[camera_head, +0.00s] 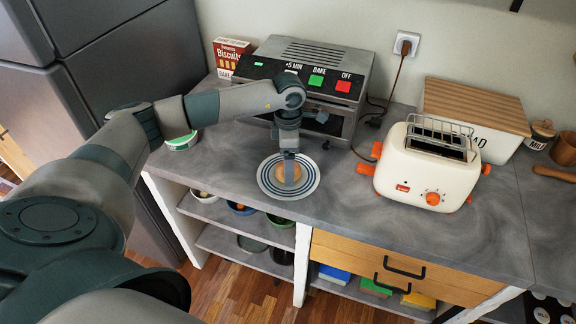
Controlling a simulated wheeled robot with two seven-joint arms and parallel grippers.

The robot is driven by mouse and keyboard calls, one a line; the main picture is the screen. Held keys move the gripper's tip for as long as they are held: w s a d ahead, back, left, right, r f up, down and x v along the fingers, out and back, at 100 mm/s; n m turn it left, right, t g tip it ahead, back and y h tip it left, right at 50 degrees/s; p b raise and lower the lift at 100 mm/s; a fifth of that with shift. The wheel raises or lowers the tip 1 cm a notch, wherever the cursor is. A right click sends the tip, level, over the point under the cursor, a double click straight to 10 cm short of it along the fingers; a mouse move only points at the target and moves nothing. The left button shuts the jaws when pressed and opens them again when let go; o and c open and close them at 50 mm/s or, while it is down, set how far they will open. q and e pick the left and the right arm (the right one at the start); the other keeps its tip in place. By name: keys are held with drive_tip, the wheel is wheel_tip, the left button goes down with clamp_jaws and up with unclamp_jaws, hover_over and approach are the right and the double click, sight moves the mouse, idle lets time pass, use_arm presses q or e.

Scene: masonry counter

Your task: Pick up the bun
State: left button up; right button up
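The bun (281,174) is small, round and tan. It sits on a white plate with dark blue rings (265,186) near the front edge of the counter. My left gripper (290,178) points straight down at the bun from above. One grey finger shows in front of the bun's middle and hides part of it. The fingers are seen edge-on, so I cannot tell whether they are apart or touch the bun. My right gripper is not in view.
A toaster oven (309,77) stands behind the plate. A cream toaster with orange knobs (405,176) stands to the right, before a bread box (497,140). A biscuit box (226,56) and a green-and-white tub (182,142) are at the left. The counter right of the plate is clear.

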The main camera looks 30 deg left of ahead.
use_arm(q)
drive_tip(key=shift+f, duration=1.05)
drive_tip(key=c, duration=1.1)
